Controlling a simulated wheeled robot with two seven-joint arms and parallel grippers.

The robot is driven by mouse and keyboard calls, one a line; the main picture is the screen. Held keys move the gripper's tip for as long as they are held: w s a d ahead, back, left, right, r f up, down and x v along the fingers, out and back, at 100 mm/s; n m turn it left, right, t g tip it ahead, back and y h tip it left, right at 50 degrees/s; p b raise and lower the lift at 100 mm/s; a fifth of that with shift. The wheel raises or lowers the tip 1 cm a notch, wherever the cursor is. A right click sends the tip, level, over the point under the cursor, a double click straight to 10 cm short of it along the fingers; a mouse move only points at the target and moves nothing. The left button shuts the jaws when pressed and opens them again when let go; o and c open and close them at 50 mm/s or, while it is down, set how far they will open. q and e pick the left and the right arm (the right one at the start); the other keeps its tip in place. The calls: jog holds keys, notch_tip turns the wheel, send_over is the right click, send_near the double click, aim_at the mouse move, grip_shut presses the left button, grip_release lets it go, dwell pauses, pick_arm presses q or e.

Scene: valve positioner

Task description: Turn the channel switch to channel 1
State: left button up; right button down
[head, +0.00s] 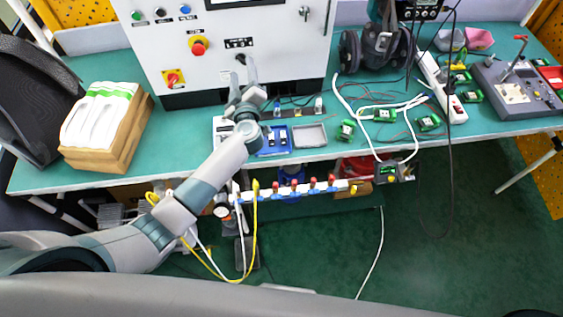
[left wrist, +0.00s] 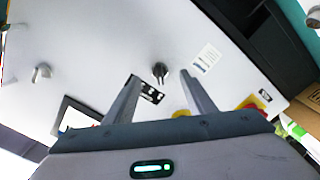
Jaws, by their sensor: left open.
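The channel switch, a small black knob, sits on the front of the light grey cabinet (head: 275,60). In the head view the switch (head: 240,59) is close above my left gripper (head: 243,74) and partly covered by it. In the left wrist view the switch (left wrist: 160,70) stands out from the panel, in line with the gap between the two fingers of the left gripper (left wrist: 160,80). The fingers are apart and hold nothing. I see no contact with the knob. Markings around the switch are too small to read. My right gripper is not in view.
A red emergency button (head: 198,47) and a red rotary switch (head: 173,78) are left of the knob. A black socket strip (head: 238,43) is just above it.

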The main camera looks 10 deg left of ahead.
pick_arm(q)
jog(key=s+d+r+m+t+h+b, duration=0.1)
jog(key=s+d+h, duration=0.15)
jog(key=s, duration=0.45)
jog(key=s+d+r+m+t+h+b, duration=0.15)
jog(key=s+d, duration=0.25)
jog(key=s, duration=0.4)
jog(key=s+d+f+m+g+h, duration=0.2)
jog(key=s+d+f+m+h, duration=0.2)
jog(key=f+m, duration=0.1)
jog(key=s+d+f+m+g+h+b, duration=0.1)
jog(key=s+d+f+m+g+h, duration=0.2)
jog(key=f, duration=0.5)
jog(key=shift+s+d+m+h+b, duration=0.4)
jog(key=shift+d+m+h, duration=0.5)
jog(key=shift+m, duration=0.65)
jog(key=shift+s+a+f, duration=0.1)
jog(key=shift+s, duration=0.05)
